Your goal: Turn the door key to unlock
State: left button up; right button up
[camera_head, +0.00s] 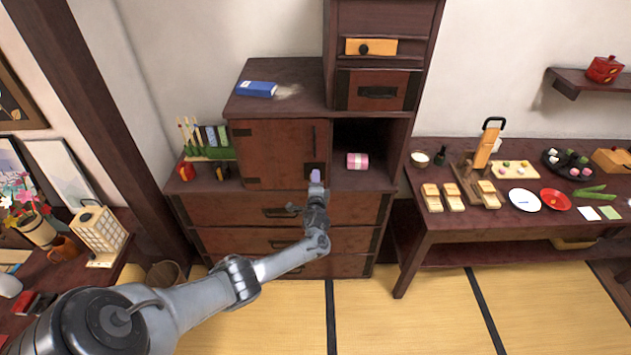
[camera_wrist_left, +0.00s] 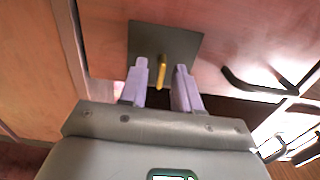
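The brown cabinet door (camera_head: 270,150) is closed, with a dark lock plate at its lower right, partly hidden behind my left gripper (camera_head: 316,180). In the left wrist view, a golden key (camera_wrist_left: 161,70) sticks out of the dark square lock plate (camera_wrist_left: 185,42). My left gripper (camera_wrist_left: 160,85) faces the plate. Its two pale lilac fingers stand apart, one on each side of the key, with a gap on both sides. It is open and holds nothing. How deep the key lies between the fingertips is hard to tell. My right gripper is not in view.
A dark curved handle (camera_wrist_left: 262,90) sits right of the lock plate in the wrist view. An open compartment with a pink-striped roll (camera_head: 357,161) lies right of the door. Drawers (camera_head: 285,210) are below. A blue box (camera_head: 257,89) is on top.

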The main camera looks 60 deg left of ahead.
pick_arm(q)
jog(key=p+v, duration=0.3)
jog(key=v, duration=0.7)
jog(key=shift+s+d+p, duration=0.25)
jog(key=shift+d+p, duration=0.05)
jog(key=shift+p, duration=0.05)
